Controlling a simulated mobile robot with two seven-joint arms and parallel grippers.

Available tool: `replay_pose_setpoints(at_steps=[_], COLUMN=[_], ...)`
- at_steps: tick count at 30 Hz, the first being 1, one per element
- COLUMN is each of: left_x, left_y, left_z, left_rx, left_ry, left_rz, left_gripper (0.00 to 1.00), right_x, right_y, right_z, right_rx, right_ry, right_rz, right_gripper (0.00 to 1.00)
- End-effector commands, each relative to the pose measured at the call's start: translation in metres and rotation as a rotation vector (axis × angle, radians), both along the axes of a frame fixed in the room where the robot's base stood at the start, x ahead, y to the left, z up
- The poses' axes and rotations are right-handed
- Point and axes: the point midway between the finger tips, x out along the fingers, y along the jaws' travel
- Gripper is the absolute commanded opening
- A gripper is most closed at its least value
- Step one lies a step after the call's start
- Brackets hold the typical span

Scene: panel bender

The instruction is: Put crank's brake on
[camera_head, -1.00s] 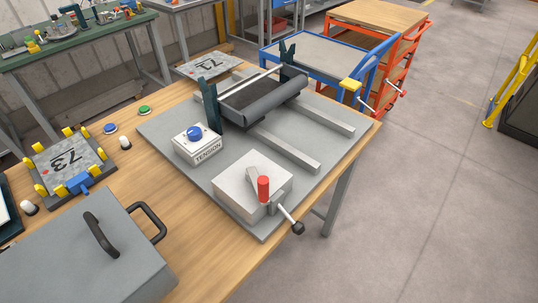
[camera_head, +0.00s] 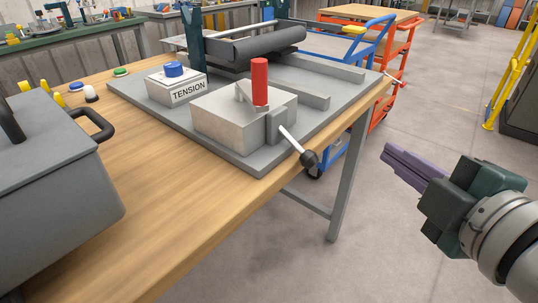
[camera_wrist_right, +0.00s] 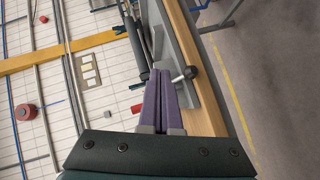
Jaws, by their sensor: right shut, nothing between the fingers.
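The crank's grey box (camera_head: 243,115) sits on the grey base plate near the table's front edge. A red upright handle (camera_head: 260,82) stands on the crank arm (camera_head: 242,91) on its top. On its right side is a bracket with a metal lever (camera_head: 291,139) ending in a black ball knob (camera_head: 309,158), pointing down and outward past the plate's edge. My right gripper (camera_head: 387,153) is shut and empty, with purple fingers, right of the knob and apart from it in the picture. In the right wrist view, the gripper (camera_wrist_right: 160,74) points toward the bench, with the black knob (camera_wrist_right: 190,72) just right of its tips. My left gripper is not in view.
A TENSION box with a blue knob (camera_head: 174,69) and a dark roller (camera_head: 268,46) share the plate (camera_head: 150,107). A grey case (camera_head: 60,190) with black handles stands at the left. Blue and orange carts (camera_head: 395,75) are behind.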

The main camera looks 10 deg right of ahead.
Motion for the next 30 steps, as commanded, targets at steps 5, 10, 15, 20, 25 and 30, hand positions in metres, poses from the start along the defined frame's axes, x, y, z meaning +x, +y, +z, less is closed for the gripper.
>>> replay_pose_setpoints(at_steps=[5, 10, 15, 20, 25, 30], left_x=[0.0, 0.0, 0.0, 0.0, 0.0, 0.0], left_y=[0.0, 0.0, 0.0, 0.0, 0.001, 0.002], left_z=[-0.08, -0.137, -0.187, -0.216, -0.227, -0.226], left_rx=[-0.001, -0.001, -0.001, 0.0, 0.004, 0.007], left_ry=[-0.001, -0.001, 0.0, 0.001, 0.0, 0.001], left_rz=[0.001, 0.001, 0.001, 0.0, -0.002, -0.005], left_gripper=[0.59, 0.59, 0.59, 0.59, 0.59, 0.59], right_x=[0.011, 0.012, 0.006, -0.002, -0.008, -0.009], right_y=[0.009, 0.024, 0.041, 0.053, 0.059, 0.061], right_z=[-0.061, -0.102, -0.14, -0.162, -0.17, -0.168], right_rx=[-0.209, -0.407, -0.582, -0.694, -0.748, -0.758], right_ry=[-0.173, -0.343, -0.51, -0.627, -0.69, -0.702], right_rz=[0.115, 0.218, 0.305, 0.359, 0.385, 0.39], right_gripper=[0.0, 0.0, 0.0, 0.0, 0.0, 0.0])
